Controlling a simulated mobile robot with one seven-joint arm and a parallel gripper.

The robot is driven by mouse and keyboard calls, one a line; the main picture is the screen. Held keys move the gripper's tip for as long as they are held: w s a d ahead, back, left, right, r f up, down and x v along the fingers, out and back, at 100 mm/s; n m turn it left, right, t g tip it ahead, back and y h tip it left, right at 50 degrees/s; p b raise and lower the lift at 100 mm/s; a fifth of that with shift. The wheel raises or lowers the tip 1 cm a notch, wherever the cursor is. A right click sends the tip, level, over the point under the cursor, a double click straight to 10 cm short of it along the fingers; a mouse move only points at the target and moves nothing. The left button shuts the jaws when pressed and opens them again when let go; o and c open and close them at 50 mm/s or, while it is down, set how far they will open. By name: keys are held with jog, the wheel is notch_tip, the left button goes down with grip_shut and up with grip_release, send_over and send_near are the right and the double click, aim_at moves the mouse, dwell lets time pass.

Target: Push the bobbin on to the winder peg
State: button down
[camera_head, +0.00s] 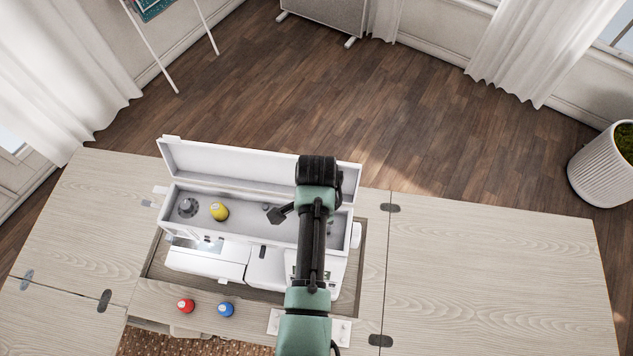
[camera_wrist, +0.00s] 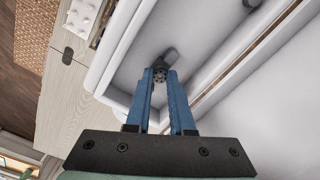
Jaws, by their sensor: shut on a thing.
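In the wrist view, the two blue fingers of my gripper (camera_wrist: 160,84) close together at their tips on a small dark bobbin (camera_wrist: 160,73) with holes in its face. The bobbin is over the pale floor of the machine's top compartment. A dark grey rounded piece (camera_wrist: 168,55) stands right beside it; I cannot tell whether they touch. The winder peg cannot be made out, and whether the bobbin sits on it is hidden. In the head view, the white sewing machine (camera_head: 205,262) has its top lid (camera_head: 240,165) open. My arm covers the right end of the compartment, the fingertips and the bobbin.
A yellow spool (camera_head: 220,211) and a grey round part (camera_head: 188,207) are in the compartment's left half. A red spool (camera_head: 186,306) and a blue spool (camera_head: 226,309) stand on the wooden table in front. The right table leaf (camera_head: 490,280) is clear. Compartment walls surround my fingers.

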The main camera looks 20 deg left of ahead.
jog(key=c, duration=0.7)
grip_release()
notch_tip(320, 180, up, 13)
dwell(0.7)
